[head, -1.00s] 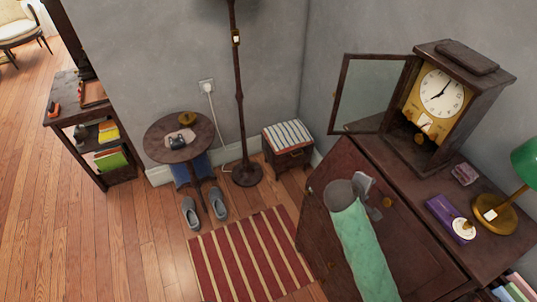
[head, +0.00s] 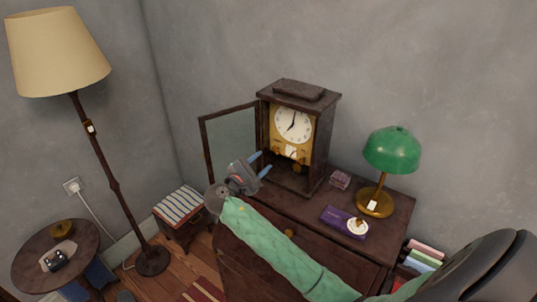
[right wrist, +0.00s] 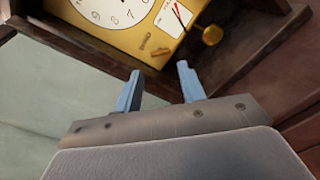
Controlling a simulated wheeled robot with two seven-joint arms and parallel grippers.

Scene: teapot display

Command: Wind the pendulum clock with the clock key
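The pendulum clock (head: 293,125) stands on the dark wooden cabinet, with its glass door (head: 231,140) swung open to the left. Its white dial, yellow face plate and brass pendulum bob (right wrist: 212,35) show. A small brass piece (right wrist: 160,59) is low on the face plate; I cannot tell whether it is the clock key. My right gripper (head: 262,164) is at the clock's open front, beside the door, with its blue fingers pointing at the clock. In the right wrist view, the fingers (right wrist: 160,87) are apart with nothing between them. My left gripper is out of view.
On the cabinet (head: 262,216), right of the clock, are a small pinkish box (head: 340,180), a purple box (head: 337,216) with a white round item, and a green lamp (head: 391,150). A floor lamp (head: 97,150) and striped stool (head: 178,206) stand left.

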